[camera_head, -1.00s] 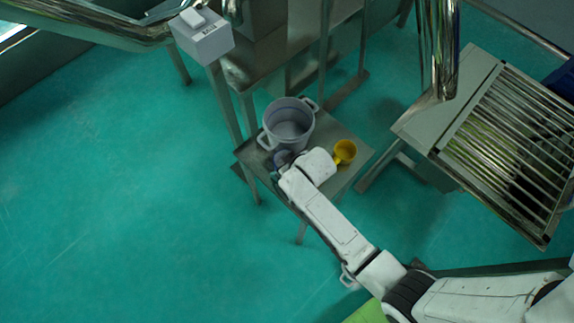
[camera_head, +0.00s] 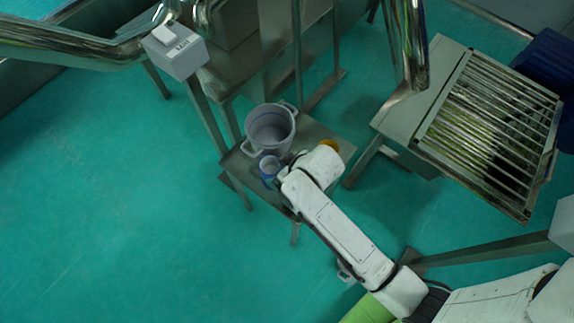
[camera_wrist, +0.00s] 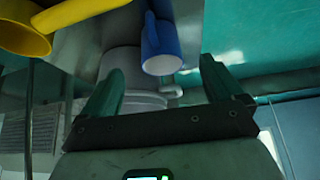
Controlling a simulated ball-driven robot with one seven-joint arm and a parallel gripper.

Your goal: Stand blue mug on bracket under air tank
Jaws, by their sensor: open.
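The blue mug (camera_head: 269,168) stands on a small metal table at its left side, just in front of a grey pot. In the wrist view the blue mug (camera_wrist: 161,48) lies ahead of my gripper (camera_wrist: 158,82), between the lines of its two dark green fingers, with the handle visible. The fingers are spread apart with nothing between them. In the head view my white wrist is just right of the mug and hides the fingers. I cannot make out the air tank or its bracket with certainty.
The grey two-handled pot (camera_head: 271,124) stands behind the mug. A yellow mug (camera_head: 329,145) is partly hidden behind my wrist and also shows in the wrist view (camera_wrist: 22,32). The slatted sieve machine (camera_head: 490,125) stands to the right. A grey box (camera_head: 176,52) tops a post at left.

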